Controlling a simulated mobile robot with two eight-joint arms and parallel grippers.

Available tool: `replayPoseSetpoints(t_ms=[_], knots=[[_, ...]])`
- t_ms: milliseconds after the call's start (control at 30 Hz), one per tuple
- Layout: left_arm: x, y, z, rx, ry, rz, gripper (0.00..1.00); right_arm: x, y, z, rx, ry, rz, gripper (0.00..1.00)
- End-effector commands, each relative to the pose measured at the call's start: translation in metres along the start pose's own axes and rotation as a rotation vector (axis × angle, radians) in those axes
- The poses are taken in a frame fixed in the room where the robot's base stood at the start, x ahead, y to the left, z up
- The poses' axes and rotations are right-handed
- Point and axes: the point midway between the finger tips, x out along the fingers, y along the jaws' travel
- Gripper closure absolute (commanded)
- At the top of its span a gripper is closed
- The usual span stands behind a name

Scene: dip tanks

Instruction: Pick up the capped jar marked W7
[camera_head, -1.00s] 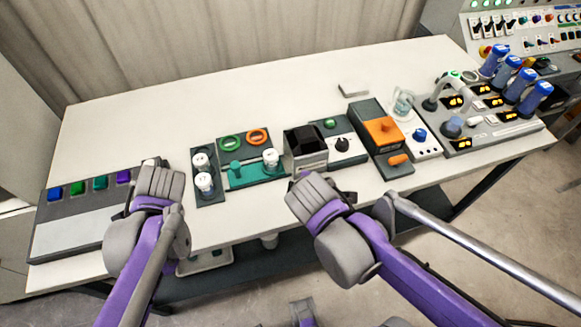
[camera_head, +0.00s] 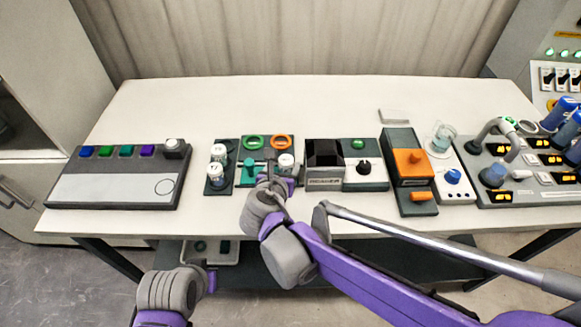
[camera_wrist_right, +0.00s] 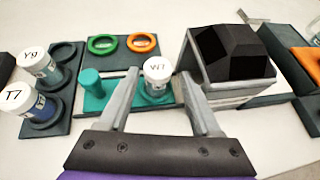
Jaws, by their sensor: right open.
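The capped jar marked W7 (camera_wrist_right: 157,82) has a white lid and stands upright in a teal holder (camera_wrist_right: 95,103). It also shows in the head view as a white-capped jar (camera_head: 286,161). My right gripper (camera_wrist_right: 158,72) is open, and in the wrist view its two fingers appear on either side of the jar with gaps; whether they are level with it I cannot tell. In the head view my right gripper (camera_head: 276,183) is just in front of the holder. My left gripper (camera_head: 180,288) is low, in front of the table; its fingers are not clear.
Jars marked Y9 (camera_wrist_right: 37,65) and T7 (camera_wrist_right: 28,103) stand in a dark rack to the left. A black-topped grey box (camera_wrist_right: 228,62) is close on the right. Green (camera_wrist_right: 103,44) and orange (camera_wrist_right: 141,42) rings lie behind.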

Motion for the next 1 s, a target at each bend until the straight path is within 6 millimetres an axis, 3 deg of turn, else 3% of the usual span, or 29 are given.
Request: replayPoseSetpoints(t_ms=[100,367,633,967,1000], knots=[[0.001,0.000,0.001,0.002,-0.001,0.000,1.00,0.020,-0.001,0.000,0.002,0.001,-0.003,0.35],[0.001,0.000,0.001,0.004,-0.001,-0.001,1.00,0.041,0.000,-0.002,0.004,0.001,-0.002,0.35],[0.001,0.000,0.000,0.004,-0.001,-0.001,1.00,0.079,0.002,-0.005,0.005,0.001,-0.003,0.35],[0.001,0.000,0.000,0.004,-0.001,-0.001,1.00,0.086,0.002,-0.005,0.004,0.002,-0.001,0.35],[0.001,0.000,0.000,0.004,-0.001,-0.001,1.00,0.086,0.002,-0.005,0.004,0.002,-0.001,0.42]])
